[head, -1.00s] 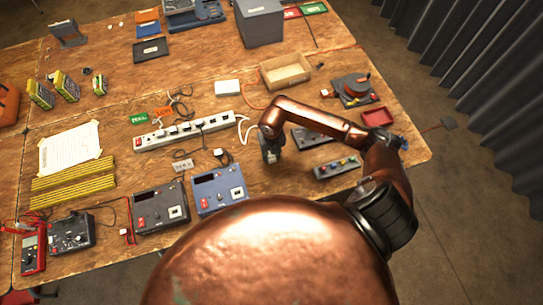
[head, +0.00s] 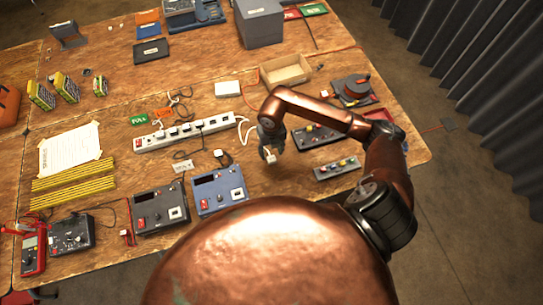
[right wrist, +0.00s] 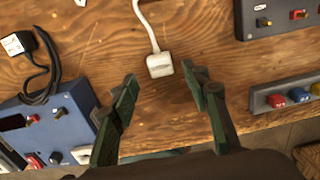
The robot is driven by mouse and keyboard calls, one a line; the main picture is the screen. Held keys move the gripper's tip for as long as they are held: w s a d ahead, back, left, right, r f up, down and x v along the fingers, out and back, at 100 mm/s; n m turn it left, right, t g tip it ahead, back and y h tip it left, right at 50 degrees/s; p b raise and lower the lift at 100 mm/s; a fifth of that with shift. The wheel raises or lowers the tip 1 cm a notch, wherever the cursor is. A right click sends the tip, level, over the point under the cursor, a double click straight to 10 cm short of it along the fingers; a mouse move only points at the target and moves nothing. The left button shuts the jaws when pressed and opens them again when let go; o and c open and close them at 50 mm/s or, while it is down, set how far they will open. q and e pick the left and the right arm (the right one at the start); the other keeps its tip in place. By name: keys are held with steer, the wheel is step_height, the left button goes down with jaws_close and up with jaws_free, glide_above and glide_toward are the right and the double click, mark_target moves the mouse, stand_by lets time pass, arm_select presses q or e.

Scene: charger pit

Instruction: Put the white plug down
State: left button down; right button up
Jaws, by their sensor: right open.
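The white plug (right wrist: 160,65) is at the end of a white cable over the bare wood in the right wrist view. It also shows in the head view (head: 270,157), just below my right gripper. My right gripper (head: 271,147) is open. In the right wrist view its two dark green fingers (right wrist: 160,80) stand apart on either side, with a clear gap and the plug near the level of their tips. The plug appears to rest on the table (right wrist: 165,105), though its exact height is hard to tell. My left gripper is not in view.
A white power strip (head: 186,132) lies left of the gripper. A blue charger box (head: 218,190) stands front left. A grey strip with coloured buttons (head: 337,168) and a dark panel (head: 318,136) lie to the right. Bare wood lies around the plug.

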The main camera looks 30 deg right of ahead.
mark_target(271, 159)
step_height(271, 159, up, 7)
stand_by(0.3)
steer(key=shift+f, duration=0.15)
stand_by(0.3)
